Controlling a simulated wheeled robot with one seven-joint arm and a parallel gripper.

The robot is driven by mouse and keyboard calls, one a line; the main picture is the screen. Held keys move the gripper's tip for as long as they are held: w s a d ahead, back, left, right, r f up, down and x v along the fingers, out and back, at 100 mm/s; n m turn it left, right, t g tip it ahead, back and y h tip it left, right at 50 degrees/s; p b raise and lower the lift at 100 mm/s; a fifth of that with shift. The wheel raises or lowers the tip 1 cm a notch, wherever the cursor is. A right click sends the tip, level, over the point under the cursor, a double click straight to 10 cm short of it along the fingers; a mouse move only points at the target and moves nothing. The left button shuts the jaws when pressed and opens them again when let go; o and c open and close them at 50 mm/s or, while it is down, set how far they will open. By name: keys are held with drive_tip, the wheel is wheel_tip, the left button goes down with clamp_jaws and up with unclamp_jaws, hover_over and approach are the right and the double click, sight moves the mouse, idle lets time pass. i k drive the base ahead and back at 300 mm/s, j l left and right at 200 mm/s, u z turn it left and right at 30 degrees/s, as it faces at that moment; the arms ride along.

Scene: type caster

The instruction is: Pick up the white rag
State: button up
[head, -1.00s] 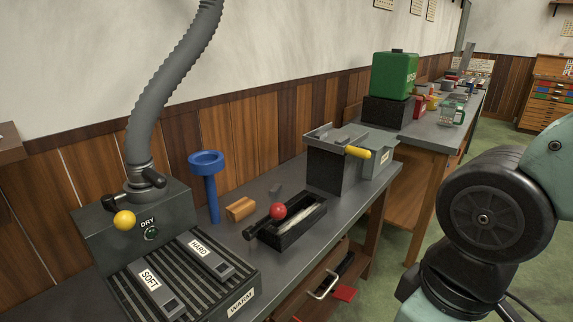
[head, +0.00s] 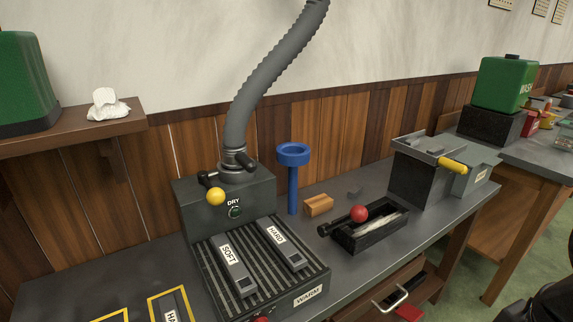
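The white rag (head: 107,104) is a crumpled white cloth lying on a brown wooden wall shelf (head: 78,134) at the upper left of the head view. It lies to the right of a large green container, near the shelf's right end. My gripper is not in view. Only a dark part of my arm shows at the lower right corner.
The green container (head: 24,82) stands beside the rag. Below is a grey workbench (head: 75,283) with a ribbed warming plate (head: 207,252), a grey hose (head: 262,85) rising from the DRY box, a blue funnel-topped stand (head: 293,160) and a black tray (head: 352,241).

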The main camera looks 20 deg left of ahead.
sight(106, 106)
drive_tip(key=u, duration=1.75)
